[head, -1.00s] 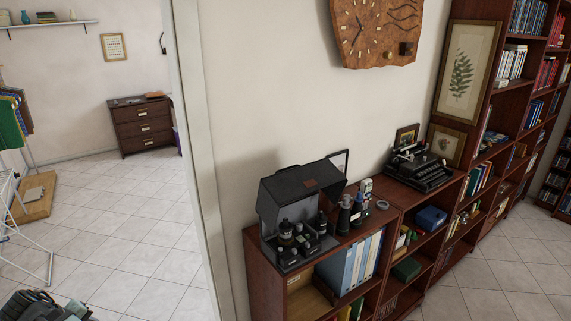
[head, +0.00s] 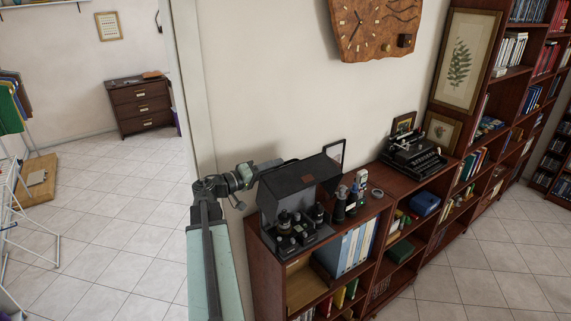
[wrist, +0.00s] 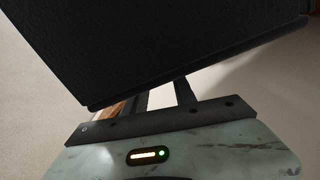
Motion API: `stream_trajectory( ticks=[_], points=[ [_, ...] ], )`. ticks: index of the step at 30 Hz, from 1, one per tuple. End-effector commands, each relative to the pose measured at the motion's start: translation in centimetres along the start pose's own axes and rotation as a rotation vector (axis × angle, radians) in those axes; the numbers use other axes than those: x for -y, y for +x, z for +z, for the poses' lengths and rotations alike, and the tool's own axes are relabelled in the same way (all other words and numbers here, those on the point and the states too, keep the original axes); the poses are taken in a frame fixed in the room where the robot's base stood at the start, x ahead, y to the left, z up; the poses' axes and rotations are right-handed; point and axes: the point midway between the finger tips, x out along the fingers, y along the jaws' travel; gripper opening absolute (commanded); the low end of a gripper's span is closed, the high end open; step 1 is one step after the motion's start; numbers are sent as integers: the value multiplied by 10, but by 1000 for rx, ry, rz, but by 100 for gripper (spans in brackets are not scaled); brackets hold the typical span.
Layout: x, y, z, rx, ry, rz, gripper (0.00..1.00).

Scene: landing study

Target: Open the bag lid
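The bag (head: 308,178) is a dark, box-shaped case on top of the low wooden bookcase. Its lid (head: 300,172) stands over it, with the front open and dark bottles and small gear showing inside. My gripper (head: 266,166) is at the bag's rear left, close to the lid's upper edge. In the wrist view a large dark panel of the bag (wrist: 170,45) fills the top and covers the fingertips. The two fingers of my gripper (wrist: 164,95) show apart below it. I cannot tell whether they touch the bag.
Dark bottles (head: 341,204) stand right of the bag, with a framed picture (head: 334,158) behind. A typewriter (head: 413,157) sits further right on the bookcase (head: 290,262). The wall is close behind. Tiled floor (head: 125,220) is free at left.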

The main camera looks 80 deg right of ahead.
Motion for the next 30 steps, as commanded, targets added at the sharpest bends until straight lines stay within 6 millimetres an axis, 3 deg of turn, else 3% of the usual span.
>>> stream_trajectory(
  ticks=[3, 7, 18, 21, 22, 30],
  points=[
    [0, 24, 0, 3, 0, 1, 32],
    [1, 43, -1, 2, 0, 0, 32],
    [1, 51, -1, -1, -1, -3, 32],
    [1, 51, -1, -1, 0, -3, 5],
    [1, 51, -1, -1, 0, -3, 0],
    [1, 50, 0, 0, 0, -4, 0]
  ],
)
